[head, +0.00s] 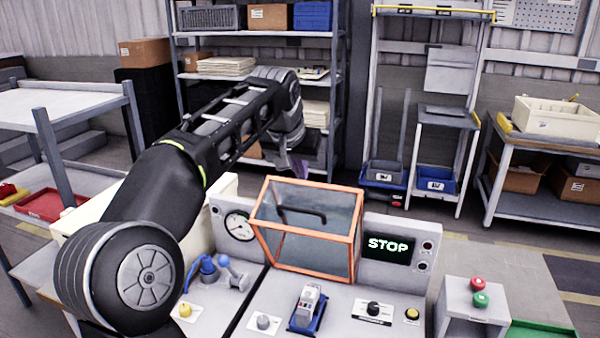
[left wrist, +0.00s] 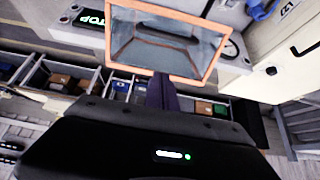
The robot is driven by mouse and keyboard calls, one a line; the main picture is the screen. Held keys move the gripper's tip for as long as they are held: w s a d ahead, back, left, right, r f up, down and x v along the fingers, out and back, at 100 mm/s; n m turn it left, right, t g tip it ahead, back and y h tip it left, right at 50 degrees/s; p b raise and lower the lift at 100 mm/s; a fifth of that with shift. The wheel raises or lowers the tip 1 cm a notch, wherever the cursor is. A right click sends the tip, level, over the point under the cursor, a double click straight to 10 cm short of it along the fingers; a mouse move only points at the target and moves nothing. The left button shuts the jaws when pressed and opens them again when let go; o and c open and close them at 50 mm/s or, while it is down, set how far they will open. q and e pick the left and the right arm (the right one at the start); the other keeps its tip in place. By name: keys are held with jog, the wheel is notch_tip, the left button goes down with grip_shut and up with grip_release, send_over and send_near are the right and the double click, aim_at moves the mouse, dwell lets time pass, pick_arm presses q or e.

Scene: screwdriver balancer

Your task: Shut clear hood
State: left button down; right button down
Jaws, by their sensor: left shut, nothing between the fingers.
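The clear hood (head: 318,233) is a see-through box with an orange frame and a black handle (head: 301,214). It stands up against the back panel of the grey station, and the deck in front of it is uncovered. My left gripper (head: 299,168) is just behind and above the hood's top edge, partly hidden by its own wrist. In the left wrist view, its dark purple fingers (left wrist: 162,92) are together and empty, close to the orange frame of the hood (left wrist: 150,66). I cannot tell whether they touch it. My right gripper is in neither view.
The station's back panel carries a round gauge (head: 238,226) and a STOP display (head: 388,245). A blue-and-grey device (head: 308,308), knobs and blue fittings (head: 212,270) sit on the deck. A red-and-green button box (head: 474,300) stands at the right. Shelving (head: 262,76) stands behind.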

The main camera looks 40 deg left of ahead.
aim_at(309, 196)
pick_arm(q)
jog(key=p+x, duration=0.1)
jog(key=x, duration=0.7)
jog(key=shift+w+a+f, duration=0.1)
jog(key=shift+f, duration=0.1)
jog(key=s, duration=0.1)
jog(key=s+d, duration=0.1)
jog(key=s, duration=0.1)
jog(key=shift+s+f+p, duration=0.15)
jog(key=shift+f+p, duration=0.05)
jog(key=shift+p, duration=0.2)
jog(key=shift+s+d, duration=0.15)
jog(key=shift+s, duration=0.05)
jog(key=shift+f, duration=0.25)
